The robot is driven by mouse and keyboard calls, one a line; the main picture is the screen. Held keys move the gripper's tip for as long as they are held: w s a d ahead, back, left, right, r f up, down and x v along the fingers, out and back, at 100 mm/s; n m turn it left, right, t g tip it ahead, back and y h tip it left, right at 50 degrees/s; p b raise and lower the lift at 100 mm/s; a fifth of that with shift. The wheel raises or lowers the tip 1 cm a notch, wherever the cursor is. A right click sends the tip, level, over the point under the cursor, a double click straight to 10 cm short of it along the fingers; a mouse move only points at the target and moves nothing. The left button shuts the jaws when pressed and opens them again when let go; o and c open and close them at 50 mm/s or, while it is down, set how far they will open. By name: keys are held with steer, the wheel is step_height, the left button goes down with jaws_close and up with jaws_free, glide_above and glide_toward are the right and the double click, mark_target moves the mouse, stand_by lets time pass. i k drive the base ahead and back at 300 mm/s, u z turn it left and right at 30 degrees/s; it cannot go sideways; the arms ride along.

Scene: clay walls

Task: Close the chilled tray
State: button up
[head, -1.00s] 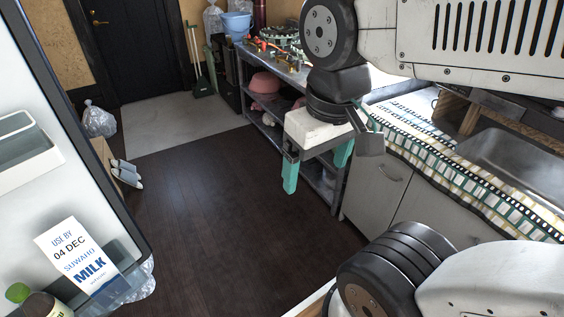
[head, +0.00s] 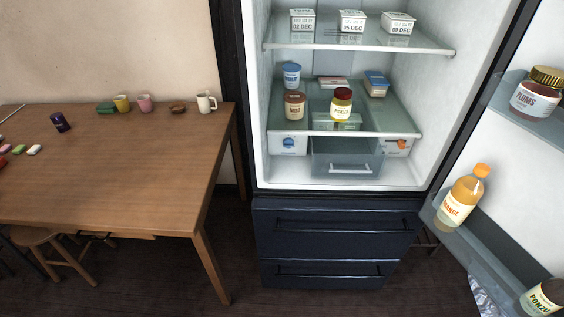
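The chilled tray appears to be the clear grey drawer (head: 347,160) at the bottom middle of the open fridge. It has a pale bar handle on its front. It stands forward of the two white-fronted bins beside it, pulled part way out, and its open top shows under the glass shelf. I cannot make out anything inside it. My gripper is not in view now.
The fridge door (head: 510,150) stands wide open at right, its shelves holding jars and an orange bottle (head: 465,198). Glass shelves above hold jars and tubs. Dark closed drawers (head: 330,225) lie below. A wooden table (head: 110,170) stands left; dark floor shows between.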

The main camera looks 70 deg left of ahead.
mark_target(358, 172)
steer(key=u, duration=2.45)
steer(key=i, duration=0.75)
steer(key=u, duration=0.15)
